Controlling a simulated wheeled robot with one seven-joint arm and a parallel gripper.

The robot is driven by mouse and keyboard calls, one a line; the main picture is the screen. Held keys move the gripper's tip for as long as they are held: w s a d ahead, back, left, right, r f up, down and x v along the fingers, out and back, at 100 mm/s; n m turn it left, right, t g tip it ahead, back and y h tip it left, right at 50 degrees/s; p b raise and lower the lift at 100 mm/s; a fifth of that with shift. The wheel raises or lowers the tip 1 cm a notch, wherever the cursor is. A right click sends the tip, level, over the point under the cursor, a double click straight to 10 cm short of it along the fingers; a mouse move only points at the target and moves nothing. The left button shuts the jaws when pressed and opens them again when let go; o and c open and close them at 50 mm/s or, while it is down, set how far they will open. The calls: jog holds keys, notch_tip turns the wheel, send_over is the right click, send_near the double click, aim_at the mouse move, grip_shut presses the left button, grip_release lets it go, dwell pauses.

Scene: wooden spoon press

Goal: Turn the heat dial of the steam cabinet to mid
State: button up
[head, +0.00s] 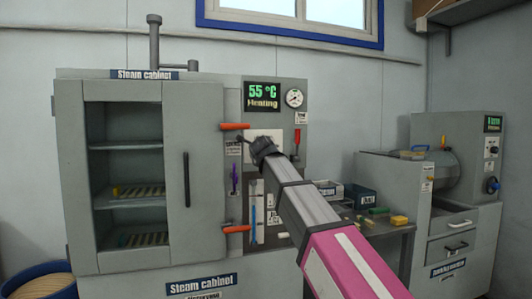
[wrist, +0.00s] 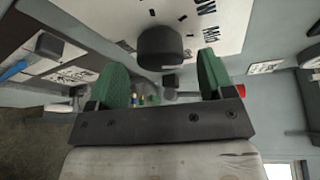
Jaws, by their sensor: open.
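The steam cabinet (head: 195,165) stands at the left and centre of the head view. Its display (head: 262,94) reads 55 °C Heating. A white dial plate (head: 270,134) sits below the display, mostly behind my gripper (head: 258,146). In the wrist view, the black heat dial (wrist: 160,46) shows on this plate, with printed marks around it. My gripper (wrist: 160,64) is open. Its two green fingers are spread to either side of the dial, and I cannot tell whether they touch it. The dial's pointer setting is not readable.
Red-orange handles (head: 235,127), a purple lever (head: 234,179) and a red lever (head: 297,141) are close around the plate. A round gauge (head: 294,98) is above right. A bench with small bins (head: 328,189) and another machine (head: 455,165) stand to the right.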

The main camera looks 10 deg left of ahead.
jog(key=v, duration=0.8)
jog(key=shift+s, duration=0.3)
jog(key=shift+d, duration=0.15)
jog(key=w+d+f+n+t+y, duration=0.2)
jog(key=w+d+f+n+t, duration=0.2)
jog(key=w+d+f+n, duration=0.5)
jog(key=s+d+f+n+g+y, duration=0.1)
jog(key=s+d+f+n+g, duration=0.2)
jog(key=f, duration=0.8)
jog(key=s+d+f+n+g+y, duration=0.1)
jog(key=d+f+n+g, duration=0.35)
jog(key=f, duration=0.75)
jog(key=s+d+f+n+g+y, duration=0.1)
jog(key=d+f+n+g, duration=0.3)
jog(key=f, duration=0.7)
jog(key=s+d+f+m+g+h, duration=0.1)
jog(key=s+d+f+g+h, duration=0.3)
jog(key=s+d+f, duration=0.5)
jog(key=s+d+f+g+h, duration=0.3)
jog(key=s+d+f, duration=0.6)
jog(key=d+f, duration=0.4)
jog(key=shift+m+g+h, duration=0.35)
jog(key=shift+g+h, duration=0.05)
jog(key=shift+g, duration=0.45)
